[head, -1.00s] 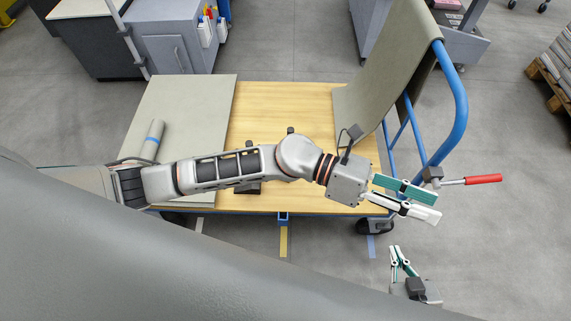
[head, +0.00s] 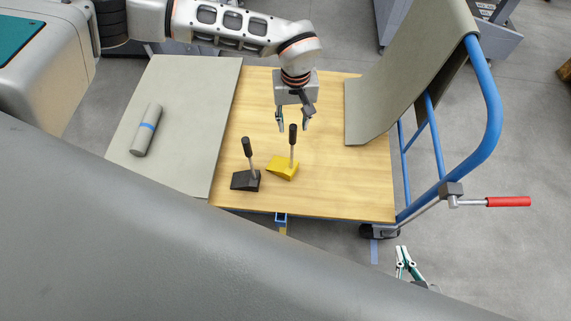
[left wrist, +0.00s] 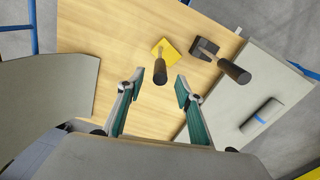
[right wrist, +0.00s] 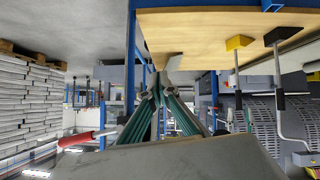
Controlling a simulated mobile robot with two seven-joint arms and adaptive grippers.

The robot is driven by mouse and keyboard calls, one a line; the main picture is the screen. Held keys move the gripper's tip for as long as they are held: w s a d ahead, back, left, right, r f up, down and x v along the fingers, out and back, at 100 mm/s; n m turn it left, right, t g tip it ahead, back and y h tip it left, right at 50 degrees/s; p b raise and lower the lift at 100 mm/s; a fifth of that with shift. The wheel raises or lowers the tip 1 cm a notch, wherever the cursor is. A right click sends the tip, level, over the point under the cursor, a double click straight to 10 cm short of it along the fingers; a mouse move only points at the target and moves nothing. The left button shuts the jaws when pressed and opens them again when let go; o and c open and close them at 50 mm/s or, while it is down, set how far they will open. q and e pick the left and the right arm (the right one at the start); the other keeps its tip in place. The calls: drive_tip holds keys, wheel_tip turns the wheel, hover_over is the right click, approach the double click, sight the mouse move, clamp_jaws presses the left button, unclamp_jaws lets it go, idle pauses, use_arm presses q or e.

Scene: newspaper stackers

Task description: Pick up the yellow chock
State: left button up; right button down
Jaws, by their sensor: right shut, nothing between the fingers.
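The yellow chock (head: 283,170) is a wedge with an upright black-gripped handle. It sits on the wooden cart deck (head: 335,185), to the right of a black chock (head: 245,180) with a similar handle. My left gripper (head: 293,123) is open and empty beside the top of the yellow chock's handle. In the left wrist view the yellow chock (left wrist: 166,49) lies ahead, its black handle end (left wrist: 160,72) between the fingertips and not gripped. My right gripper (head: 402,262) is shut and empty, low in front of the cart; it also shows in the right wrist view (right wrist: 160,90).
A grey mat (head: 180,90) with a grey roll (head: 147,130) covers the deck's left part. A grey sheet (head: 405,70) slopes up at right against a blue rail (head: 490,110). A red-handled lever (head: 507,201) sticks out at right. The deck around the yellow chock's right side is clear.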

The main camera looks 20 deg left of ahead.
sight(293, 136)
use_arm(q)
wheel_tip(293, 136, down, 8)
drive_tip(key=shift+r+b, duration=0.25)
drive_tip(key=shift+b, duration=0.65)
drive_tip(key=shift+r, duration=0.2)
drive_tip(key=shift+w, duration=0.1)
clamp_jaws()
